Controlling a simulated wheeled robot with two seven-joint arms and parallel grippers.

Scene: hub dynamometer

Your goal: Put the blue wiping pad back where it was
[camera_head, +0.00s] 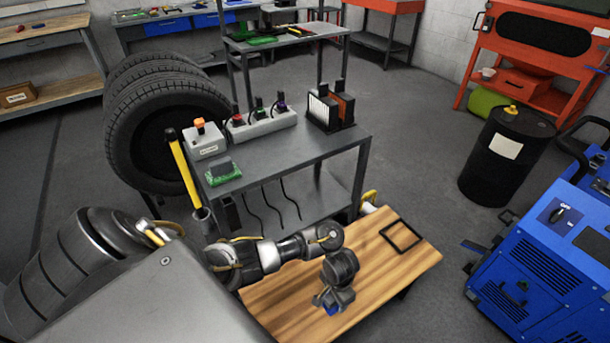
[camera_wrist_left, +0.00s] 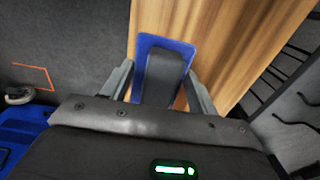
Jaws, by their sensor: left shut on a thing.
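The blue wiping pad (camera_wrist_left: 148,43) with its dark grey handle sits between the fingers of my left gripper (camera_wrist_left: 162,88) in the left wrist view. The gripper is shut on it. In the head view my left gripper (camera_head: 333,297) points down over the wooden bench (camera_head: 290,292), and a bit of the blue pad (camera_head: 332,309) shows under it. I cannot tell whether the pad touches the wood. A black square outline (camera_head: 390,242) lies on the bench's far right part, apart from the pad. My right gripper is not in view.
A grey workstation (camera_head: 300,150) with a power strip (camera_head: 262,124) and a green circuit board (camera_head: 224,176) stands behind the bench. A blue machine (camera_head: 540,270) and a black drum (camera_head: 507,155) stand to the right. The bench top around the gripper is clear.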

